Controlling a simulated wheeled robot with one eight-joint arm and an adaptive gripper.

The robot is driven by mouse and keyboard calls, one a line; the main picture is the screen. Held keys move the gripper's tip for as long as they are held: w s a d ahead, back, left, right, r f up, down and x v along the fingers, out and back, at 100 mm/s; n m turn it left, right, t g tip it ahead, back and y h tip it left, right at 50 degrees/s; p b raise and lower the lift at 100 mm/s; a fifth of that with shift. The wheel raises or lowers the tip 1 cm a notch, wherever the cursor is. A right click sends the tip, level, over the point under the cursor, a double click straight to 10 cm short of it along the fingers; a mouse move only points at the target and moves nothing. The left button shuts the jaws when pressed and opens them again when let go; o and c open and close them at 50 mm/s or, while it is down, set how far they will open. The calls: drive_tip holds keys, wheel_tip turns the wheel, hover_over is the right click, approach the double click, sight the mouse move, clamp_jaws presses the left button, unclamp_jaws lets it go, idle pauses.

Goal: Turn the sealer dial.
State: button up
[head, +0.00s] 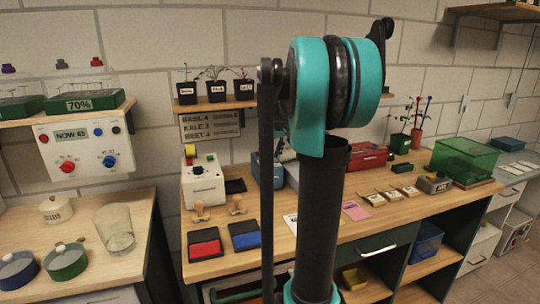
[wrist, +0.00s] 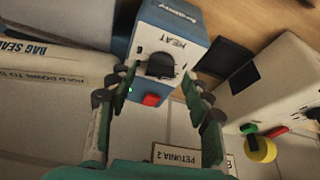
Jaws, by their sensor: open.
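The sealer's end box, blue and white and marked HEAT, shows in the wrist view (wrist: 190,22). Its black dial (wrist: 160,65) is on the white face, with a red button (wrist: 151,100) beside it. My gripper (wrist: 160,82) is open, its fingers on either side of the dial in the picture; I cannot tell whether they touch it. A pale bar of the sealer, lettered BAG SEALER (wrist: 45,68), runs to the left. In the head view the blue box (head: 267,170) is partly hidden by my arm, and my gripper cannot be seen.
A white machine (wrist: 275,88) with a green button, a red switch and a yellow part stands to the right in the wrist view. Red (head: 205,246) and blue (head: 244,237) ink pads lie at the bench's front left. A label reading PETUNIA 2 (wrist: 178,156) shows below.

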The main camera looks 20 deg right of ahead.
drive_tip(key=shift+f, duration=0.1)
clamp_jaws()
idle(0.3)
drive_tip(key=shift+m, duration=0.3)
drive_tip(key=m, duration=0.1)
drive_tip(key=m+h, duration=0.1)
drive_tip(key=m, duration=0.1)
drive_tip(key=shift+a+h, duration=0.2)
drive_tip(key=shift+h, duration=0.1)
drive_tip(key=m+h, duration=0.1)
drive_tip(key=m, duration=0.3)
drive_tip(key=shift+w+g, duration=0.1)
drive_tip(key=shift+g, duration=0.2)
drive_tip(key=m+h, duration=0.1)
drive_tip(key=m, duration=0.1)
drive_tip(key=m+g, duration=0.1)
drive_tip(key=m, duration=0.1)
drive_tip(key=shift+w+a+h, duration=0.1)
drive_tip(key=shift+a+h, duration=0.05)
drive_tip(key=shift+h, duration=0.25)
drive_tip(key=shift+m+g+h, duration=0.3)
drive_tip(key=shift+m+g, duration=0.3)
drive_tip(key=shift+m, duration=1.5)
